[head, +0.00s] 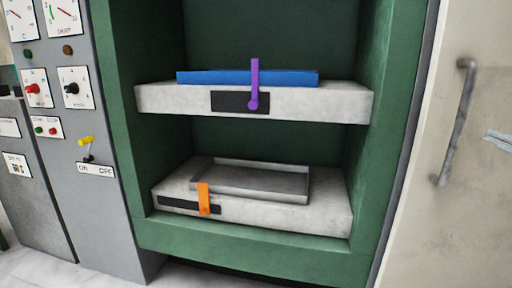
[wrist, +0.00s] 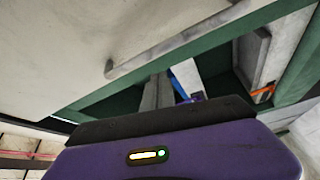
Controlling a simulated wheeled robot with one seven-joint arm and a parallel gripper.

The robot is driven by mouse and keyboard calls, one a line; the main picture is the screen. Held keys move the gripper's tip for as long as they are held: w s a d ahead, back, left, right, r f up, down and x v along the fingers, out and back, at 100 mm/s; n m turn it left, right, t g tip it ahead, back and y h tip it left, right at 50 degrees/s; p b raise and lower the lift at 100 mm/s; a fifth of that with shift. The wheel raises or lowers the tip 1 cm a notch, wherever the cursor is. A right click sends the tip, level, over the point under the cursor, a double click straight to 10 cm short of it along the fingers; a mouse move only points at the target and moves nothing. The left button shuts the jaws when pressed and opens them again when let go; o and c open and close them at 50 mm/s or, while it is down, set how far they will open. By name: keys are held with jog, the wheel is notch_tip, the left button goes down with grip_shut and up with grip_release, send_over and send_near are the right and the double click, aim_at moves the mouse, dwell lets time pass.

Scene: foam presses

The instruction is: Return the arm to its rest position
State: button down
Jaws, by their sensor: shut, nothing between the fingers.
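My gripper (wrist: 158,80) shows only in the wrist view. Its purple hand with a small lit indicator fills the bottom, and two grey fingers stick up past its dark edge. The fingers are shut together with nothing between them. The press shelves lie beyond it in that view, with no contact that I can make out. My arm and gripper are not in the head view.
A green press frame (head: 364,140) holds an upper slab (head: 330,103) with a blue sheet (head: 250,77) and purple lever (head: 255,80), and a lower slab (head: 290,222) with a grey tray (head: 250,181) and orange lever (head: 204,198). A handled door (head: 420,230) stands right, a control panel (head: 110,215) left.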

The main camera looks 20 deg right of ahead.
notch_tip(320, 180, down, 8)
jog(key=s+m+g+h, duration=0.1)
jog(key=m+h, duration=0.8)
jog(key=m, duration=0.5)
jog(key=s+a+f+m+g, duration=0.1)
jog(key=a+f+m, duration=0.4)
jog(key=a+f, duration=1)
jog(key=s+a+f+n+g+y, duration=0.1)
jog(key=s+a+f+n+y, duration=0.1)
jog(key=s+a+f+y, duration=0.45)
jog(key=s+a+f+n+y, duration=0.25)
jog(key=s+a, duration=0.45)
jog(key=a, duration=0.6)
jog(key=s+a+f+n+g+y, duration=0.1)
jog(key=s+a+f+y, duration=0.2)
jog(key=s+a+f, duration=0.5)
notch_tip(320, 180, up, 25)
jog(key=w+a+p, duration=0.1)
jog(key=a+p, duration=0.1)
jog(key=p, duration=1.9)
jog(key=shift+a+n+y, duration=0.3)
jog(key=shift+a+n, duration=0.05)
jog(key=shift+w+f, duration=0.1)
